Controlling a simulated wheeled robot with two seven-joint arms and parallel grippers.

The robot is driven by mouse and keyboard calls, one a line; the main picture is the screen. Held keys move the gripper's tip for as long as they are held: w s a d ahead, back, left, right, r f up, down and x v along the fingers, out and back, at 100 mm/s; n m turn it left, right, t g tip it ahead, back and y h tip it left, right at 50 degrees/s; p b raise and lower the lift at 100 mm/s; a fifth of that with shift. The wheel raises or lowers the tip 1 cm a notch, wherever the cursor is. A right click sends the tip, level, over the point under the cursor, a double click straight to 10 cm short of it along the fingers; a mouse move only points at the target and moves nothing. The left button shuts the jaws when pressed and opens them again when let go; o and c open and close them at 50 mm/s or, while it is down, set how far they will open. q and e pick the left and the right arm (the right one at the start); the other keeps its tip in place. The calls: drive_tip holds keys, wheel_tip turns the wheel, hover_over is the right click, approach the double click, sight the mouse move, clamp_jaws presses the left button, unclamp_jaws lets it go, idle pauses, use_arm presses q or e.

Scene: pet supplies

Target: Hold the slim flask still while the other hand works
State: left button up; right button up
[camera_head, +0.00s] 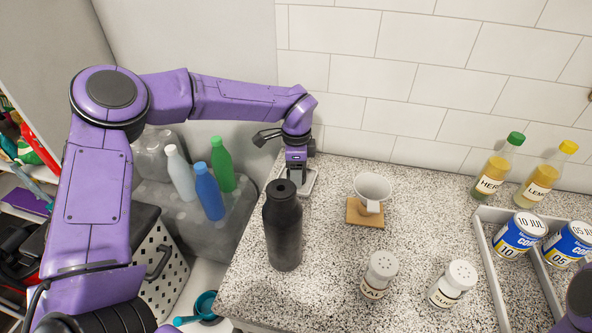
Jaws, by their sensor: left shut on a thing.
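The slim flask (284,235), dark grey to black with a dark cap, stands upright on the speckled counter (335,275), close to its left edge.
Two shakers (380,272) (452,283) stand in front. Bottles (497,168) and a tray (492,245) with cans are at right. More bottles (207,192) stand on a grey box left of the counter.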

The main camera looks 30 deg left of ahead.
use_arm(q)
drive_tip(key=shift+f, duration=0.2)
drive_tip(key=o, duration=0.9)
drive_tip(key=shift+r, duration=0.1)
drive_tip(key=shift+r+p, duration=0.35)
drive_tip(key=shift+r, duration=0.05)
drive_tip(key=shift+r+b, duration=1.15)
drive_tip(key=shift+r, duration=4.65)
